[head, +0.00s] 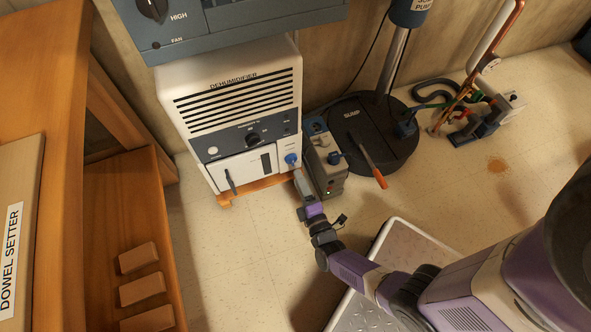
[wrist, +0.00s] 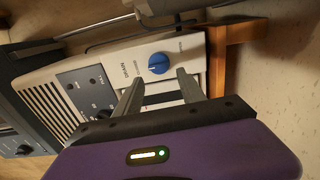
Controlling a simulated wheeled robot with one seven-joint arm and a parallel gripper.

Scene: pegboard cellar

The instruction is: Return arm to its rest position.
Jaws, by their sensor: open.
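My arm reaches from the lower right of the head view toward the white dehumidifier (head: 190,110). My gripper (head: 298,176) is at the dehumidifier's lower right front corner, close below the blue knob (head: 291,159). In the wrist view my gripper (wrist: 160,80) is open, with its two fingers apart and nothing between them. The blue knob (wrist: 158,63) on the panel marked DRAIN lies just beyond the fingertips. I cannot tell whether a fingertip touches the panel.
A grey box with plugs (head: 327,172) stands close right of my gripper. Behind it are the black sump lid (head: 365,120) and an orange-handled tool (head: 380,181). A metal-topped platform (head: 400,240) lies under my arm. A wooden shelf (head: 110,215) stands left; floor between is clear.

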